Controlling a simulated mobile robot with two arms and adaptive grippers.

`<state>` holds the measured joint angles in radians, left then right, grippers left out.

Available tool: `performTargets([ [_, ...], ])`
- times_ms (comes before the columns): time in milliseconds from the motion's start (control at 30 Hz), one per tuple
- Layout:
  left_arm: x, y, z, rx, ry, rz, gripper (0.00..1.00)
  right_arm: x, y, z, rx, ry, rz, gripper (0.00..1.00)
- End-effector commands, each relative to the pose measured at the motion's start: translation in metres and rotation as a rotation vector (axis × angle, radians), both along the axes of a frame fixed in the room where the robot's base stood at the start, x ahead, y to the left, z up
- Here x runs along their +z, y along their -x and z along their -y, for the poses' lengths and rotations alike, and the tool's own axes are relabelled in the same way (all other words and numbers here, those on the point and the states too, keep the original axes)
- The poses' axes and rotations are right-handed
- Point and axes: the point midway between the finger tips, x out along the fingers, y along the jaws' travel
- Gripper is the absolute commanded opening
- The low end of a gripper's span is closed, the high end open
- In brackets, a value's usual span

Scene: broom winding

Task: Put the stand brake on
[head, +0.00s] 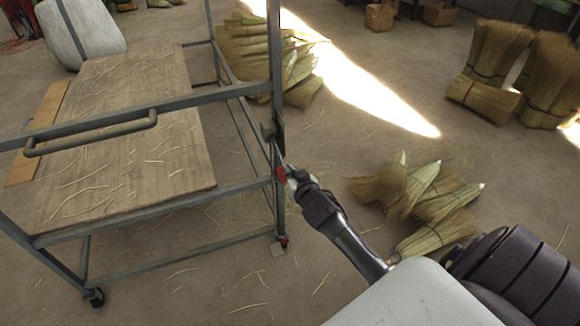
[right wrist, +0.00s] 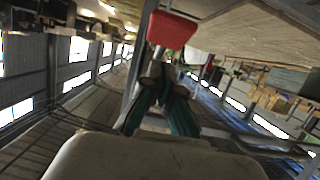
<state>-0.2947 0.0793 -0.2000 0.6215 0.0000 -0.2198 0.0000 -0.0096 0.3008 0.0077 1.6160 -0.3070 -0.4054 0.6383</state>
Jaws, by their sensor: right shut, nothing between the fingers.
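The stand is a grey metal frame cart (head: 150,195) with a wooden top at the left of the head view. A small red part (head: 281,174) sits on its right upright post; a red block, probably the same part, shows large in the right wrist view (right wrist: 172,28). Which red part is the brake I cannot tell; another red piece (head: 284,240) is at the post's foot by the caster. My right gripper (head: 294,178) is shut and empty, close beside the upper red part. Its fingertips in the wrist view (right wrist: 162,75) lie just below the red block; contact is unclear.
A bar handle (head: 90,135) crosses the near side of the stand. Loose broom bundles (head: 425,195) lie on the floor to the right of the gripper, with more bundles (head: 270,55) behind the stand. Bare floor lies between them.

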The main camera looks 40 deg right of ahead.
Motion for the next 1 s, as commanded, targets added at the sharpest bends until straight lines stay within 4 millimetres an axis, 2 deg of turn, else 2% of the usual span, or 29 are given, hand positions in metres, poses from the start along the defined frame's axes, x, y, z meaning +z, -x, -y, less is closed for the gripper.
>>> performTargets([
  [100, 0.001, 0.011, -0.003, -0.001, -0.004, -0.014, 0.47, 0.011, 0.030, -0.007, 0.002, -0.002, 0.000, 0.00],
  [233, 0.000, 0.018, -0.004, -0.001, -0.005, -0.024, 0.47, 0.021, 0.056, -0.013, 0.001, 0.000, 0.002, 0.00],
  [400, 0.000, 0.008, -0.002, 0.000, -0.003, -0.012, 0.47, 0.031, 0.080, -0.019, 0.001, -0.001, 0.003, 0.00],
  [567, 0.001, -0.005, 0.002, 0.001, 0.003, 0.008, 0.47, 0.035, 0.090, -0.021, 0.000, 0.001, 0.004, 0.00],
  [1000, 0.001, 0.004, 0.001, 0.000, 0.001, -0.005, 0.47, 0.036, 0.091, -0.021, 0.000, 0.001, 0.005, 0.00],
])
